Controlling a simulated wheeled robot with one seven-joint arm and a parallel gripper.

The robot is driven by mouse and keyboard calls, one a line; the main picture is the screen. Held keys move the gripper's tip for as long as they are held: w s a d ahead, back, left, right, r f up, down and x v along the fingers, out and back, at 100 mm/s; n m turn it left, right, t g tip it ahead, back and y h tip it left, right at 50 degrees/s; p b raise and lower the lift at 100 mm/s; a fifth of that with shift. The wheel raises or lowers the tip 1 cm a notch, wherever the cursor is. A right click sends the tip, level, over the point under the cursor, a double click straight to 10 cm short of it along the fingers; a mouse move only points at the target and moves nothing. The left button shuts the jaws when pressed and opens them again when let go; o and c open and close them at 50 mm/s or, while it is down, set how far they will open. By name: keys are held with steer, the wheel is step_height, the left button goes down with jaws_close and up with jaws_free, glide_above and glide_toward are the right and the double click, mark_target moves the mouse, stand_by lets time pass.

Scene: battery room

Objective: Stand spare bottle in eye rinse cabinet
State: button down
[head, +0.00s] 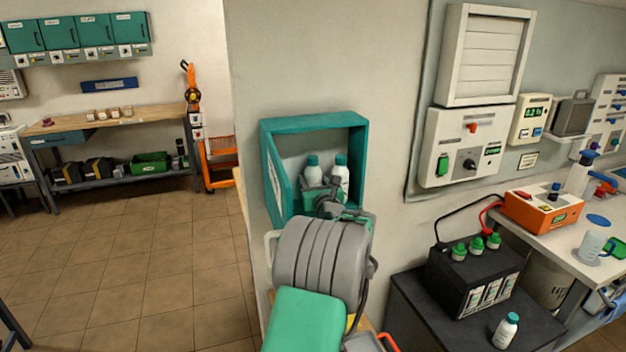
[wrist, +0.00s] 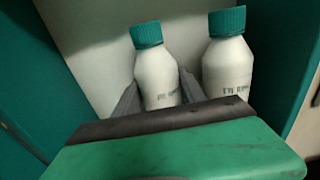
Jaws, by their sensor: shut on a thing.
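The teal eye rinse cabinet (head: 318,123) hangs on the wall with its door (head: 279,185) swung open to the left. Two white bottles with teal caps are inside it. My gripper (head: 314,187) reaches into the cabinet and is shut on the left one, the spare bottle (head: 312,169). In the wrist view the spare bottle (wrist: 156,78) is between the two grey fingers and looks roughly upright, tilted slightly in the picture. The other bottle (wrist: 228,65) stands close to its right, also seen in the head view (head: 341,170). The bottle bases are hidden by my gripper.
The cabinet's side walls leave little room around my gripper. Another white bottle (head: 506,330) stands on a dark cabinet at the lower right, before a black battery (head: 474,275) with green caps. A workbench (head: 110,120) is at the far left; the tiled floor between is clear.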

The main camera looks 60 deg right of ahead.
steer(key=shift+f, duration=0.2)
steer(key=c, duration=0.7)
jaws_free()
steer(key=shift+o, duration=0.2)
steer(key=shift+r, duration=0.2)
steer(key=b+v, duration=0.3)
steer(key=v, duration=0.9)
steer(key=shift+s, duration=0.1)
